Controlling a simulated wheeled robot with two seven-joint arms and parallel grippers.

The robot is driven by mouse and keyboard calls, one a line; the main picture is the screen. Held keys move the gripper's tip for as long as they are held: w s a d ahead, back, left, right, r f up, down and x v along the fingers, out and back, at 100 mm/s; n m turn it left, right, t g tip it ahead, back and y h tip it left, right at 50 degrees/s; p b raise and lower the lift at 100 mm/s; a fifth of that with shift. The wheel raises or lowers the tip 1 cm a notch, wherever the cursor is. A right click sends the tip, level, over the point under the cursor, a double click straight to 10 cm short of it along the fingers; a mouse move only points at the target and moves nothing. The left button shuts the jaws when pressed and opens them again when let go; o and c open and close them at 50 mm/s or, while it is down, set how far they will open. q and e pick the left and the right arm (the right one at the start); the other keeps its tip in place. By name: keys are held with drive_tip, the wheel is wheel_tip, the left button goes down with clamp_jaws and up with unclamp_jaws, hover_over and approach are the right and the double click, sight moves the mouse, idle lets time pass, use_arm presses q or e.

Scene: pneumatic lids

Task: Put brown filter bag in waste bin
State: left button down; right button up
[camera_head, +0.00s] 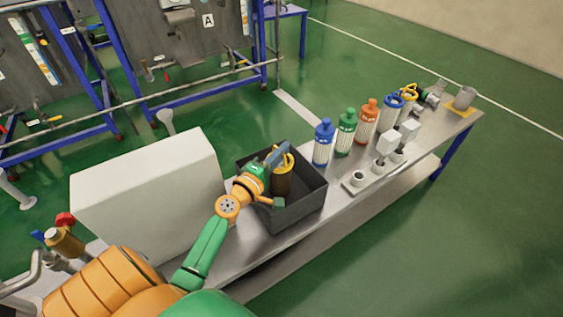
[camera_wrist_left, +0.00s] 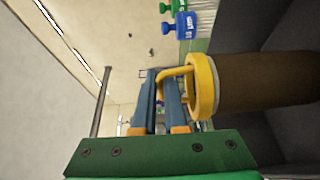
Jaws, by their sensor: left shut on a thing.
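The brown filter bag (camera_head: 281,183) has a yellow ring and handle at its top. It hangs upright inside the dark grey open bin (camera_head: 301,210) on the metal bench. I cannot tell whether its bottom touches the bin floor. My left gripper (camera_head: 279,155) is above the bin, shut on the bag's yellow handle. In the left wrist view the blue fingers (camera_wrist_left: 162,92) close on the yellow handle, and the brown bag body (camera_wrist_left: 265,81) extends to the right. My right gripper is not in view.
A large white box (camera_head: 150,195) stands left of the bin. Bottles with blue (camera_head: 323,141), green (camera_head: 346,130) and orange (camera_head: 367,120) caps stand to its right. White fittings (camera_head: 376,168) sit near the front edge of the bench (camera_head: 340,205). Filters with blue and yellow rings stand farther back.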

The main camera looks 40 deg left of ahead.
use_arm(q)
drive_tip(key=shift+f, duration=0.2)
drive_tip(key=c, duration=1)
unclamp_jaws()
drive_tip(key=shift+o, duration=0.2)
drive_tip(key=shift+r, duration=0.1)
drive_tip(key=s+b, duration=0.2)
drive_tip(key=s, duration=1)
drive_tip(key=shift+d+r+b, duration=0.15)
drive_tip(key=shift+b, duration=0.25)
